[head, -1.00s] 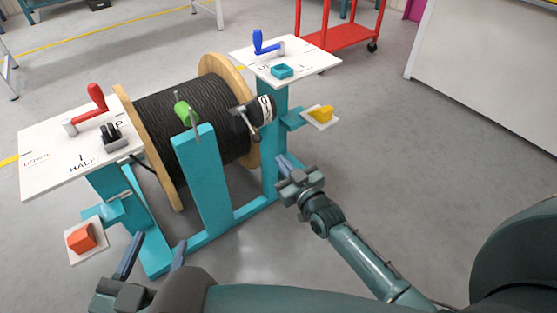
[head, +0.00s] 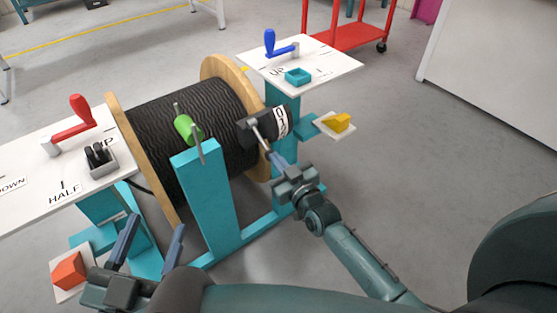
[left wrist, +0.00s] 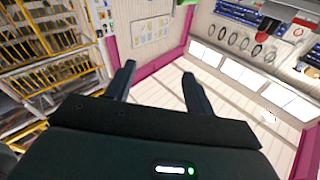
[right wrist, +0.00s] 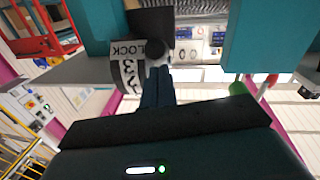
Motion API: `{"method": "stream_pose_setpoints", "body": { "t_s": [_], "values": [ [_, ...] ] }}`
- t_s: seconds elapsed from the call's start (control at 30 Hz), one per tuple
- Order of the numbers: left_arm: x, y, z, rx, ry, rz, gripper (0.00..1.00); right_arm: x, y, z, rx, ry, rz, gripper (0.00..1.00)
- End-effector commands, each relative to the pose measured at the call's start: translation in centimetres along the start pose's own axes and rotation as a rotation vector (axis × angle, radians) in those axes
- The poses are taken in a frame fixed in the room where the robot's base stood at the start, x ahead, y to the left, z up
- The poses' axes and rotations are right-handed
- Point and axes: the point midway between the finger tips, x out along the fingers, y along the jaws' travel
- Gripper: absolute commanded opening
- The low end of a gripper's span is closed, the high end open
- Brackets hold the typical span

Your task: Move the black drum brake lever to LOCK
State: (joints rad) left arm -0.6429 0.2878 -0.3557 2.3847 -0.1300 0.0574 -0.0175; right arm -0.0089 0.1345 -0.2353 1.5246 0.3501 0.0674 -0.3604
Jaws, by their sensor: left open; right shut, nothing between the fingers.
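The black drum brake (head: 249,137) sits at the right end of the cable reel stand. A white label band (head: 283,121) with dark marks wraps it, and a grey lever (head: 260,135) sticks out from its front. In the right wrist view the band (right wrist: 127,72) reads LOCK beside numbers, and the lever's round dark end (right wrist: 157,50) is just right of that word. My right gripper (head: 277,157) is shut and empty, its fingertips right at the lever's lower end; I cannot tell if they touch. My left gripper (head: 153,228) is open and empty, away from the brake.
The cable reel (head: 185,110) stands in a teal frame (head: 207,205) with a green handle (head: 185,126). White panels carry a red crank (head: 75,125) and a blue crank (head: 275,45). A yellow block (head: 338,123) and an orange block (head: 68,270) sit on small side plates.

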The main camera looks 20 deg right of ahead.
Motion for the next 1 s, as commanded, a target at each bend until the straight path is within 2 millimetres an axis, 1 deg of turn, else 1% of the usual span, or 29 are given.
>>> {"method": "stream_pose_setpoints", "body": {
  "t_s": [0.33, 0.5, 0.6, 0.8, 1.0],
  "values": [
    [0.0, 0.1, 0.0, -0.004, 0.0, 0.001, 0.54, 0.0, 0.0, 0.1, 0.001, 0.001, 0.0, 0.0],
    [-0.2, 0.4, 1.4, -0.038, 0.005, 0.003, 0.54, 0.3, -0.2, 1.4, 0.006, 0.047, 0.007, 0.0],
    [0.3, 0.4, 0.2, -0.061, 0.058, 0.014, 0.54, 0.5, -0.3, 2.1, 0.014, 0.098, 0.014, 0.0],
    [0.7, 0.3, -0.4, -0.074, 0.104, 0.026, 0.54, 0.8, -0.5, 2.3, 0.023, 0.161, 0.022, 0.0],
    [0.8, 0.3, -0.8, -0.074, 0.11, 0.027, 0.54, 0.8, -0.4, 2.1, 0.024, 0.165, 0.022, 0.0]
  ]
}}
